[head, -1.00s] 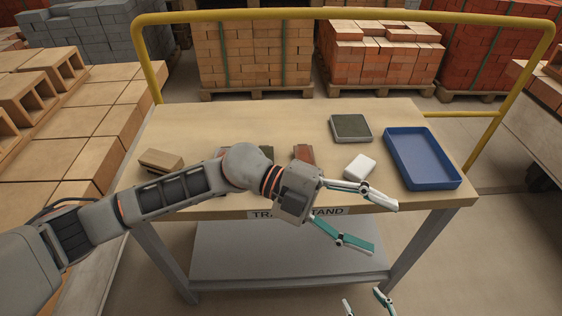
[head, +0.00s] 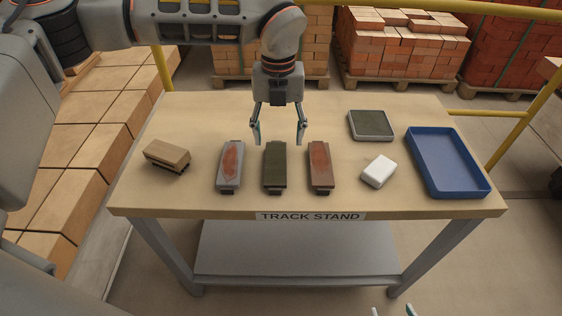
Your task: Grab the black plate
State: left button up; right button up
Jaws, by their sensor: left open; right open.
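No plainly black plate shows. The nearest in look are a dark olive, nearly black oblong piece (head: 275,166) in the middle of the table and a square piece (head: 371,125) with a dark top and pale rim at the back right. My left gripper (head: 278,138) points down with its fingers spread on either side, behind and above the far end of the dark oblong piece, holding nothing. The fingertips' exact height is hard to tell. My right gripper (head: 393,311) shows only its fingertips at the bottom edge, apart and empty.
A grey piece with a rusty patch (head: 230,164) and a reddish-brown piece (head: 320,165) flank the dark oblong. A tan block (head: 167,156) lies left, a white block (head: 378,171) right. A blue tray (head: 484,186) stands empty at the right.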

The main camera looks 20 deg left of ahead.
aim_at(276, 162)
pick_arm(q)
jog(key=f, duration=0.7)
jog(key=shift+s+a+f+b, duration=0.15)
jog(key=shift+s+a+b, duration=0.15)
jog(key=shift+s+b, duration=0.05)
grip_shut()
